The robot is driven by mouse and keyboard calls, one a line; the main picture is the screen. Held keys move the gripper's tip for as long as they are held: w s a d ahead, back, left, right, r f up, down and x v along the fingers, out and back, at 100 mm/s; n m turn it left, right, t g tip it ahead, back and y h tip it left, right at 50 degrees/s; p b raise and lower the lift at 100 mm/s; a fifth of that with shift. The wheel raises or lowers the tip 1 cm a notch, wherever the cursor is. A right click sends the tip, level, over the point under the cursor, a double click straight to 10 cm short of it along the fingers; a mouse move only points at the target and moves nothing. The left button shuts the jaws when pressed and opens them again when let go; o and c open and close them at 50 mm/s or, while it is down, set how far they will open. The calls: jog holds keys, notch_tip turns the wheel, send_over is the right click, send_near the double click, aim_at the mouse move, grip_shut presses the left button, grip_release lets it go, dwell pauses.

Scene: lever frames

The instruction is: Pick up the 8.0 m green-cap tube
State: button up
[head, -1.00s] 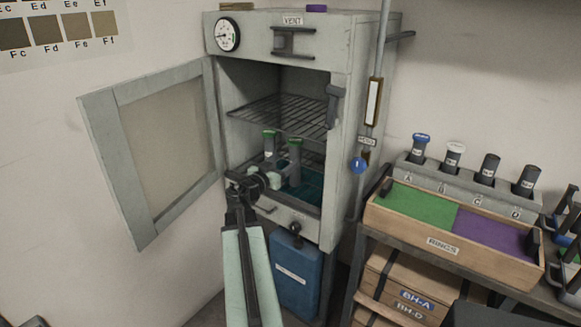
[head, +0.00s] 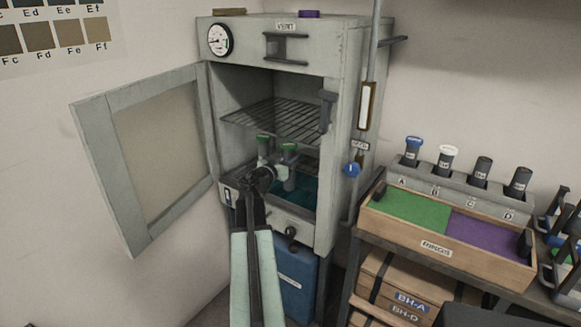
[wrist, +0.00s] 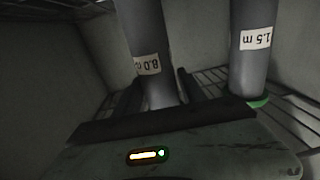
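Two grey tubes with green caps stand upright side by side in the open cabinet: a left one (head: 263,140) and a right one (head: 289,148). In the head view their labels are too small to tell apart. In the wrist view the 8.0 m tube (wrist: 147,40) shows its label upside down and stands between the two dark fingers of my gripper (wrist: 160,90). The fingers look open around it, with a narrow gap on the right. Its cap is hidden. In the head view my gripper (head: 263,178) is at the tubes, partly covering them.
The 1.5 m tube (wrist: 252,45) stands close to the right in the wrist view. A wire shelf (head: 275,118) spans the cabinet above the tubes. The cabinet door (head: 160,155) stands open at left. A rack of several tubes (head: 465,185) stands at right.

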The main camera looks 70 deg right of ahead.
grip_shut()
jog(key=shift+r, duration=0.15)
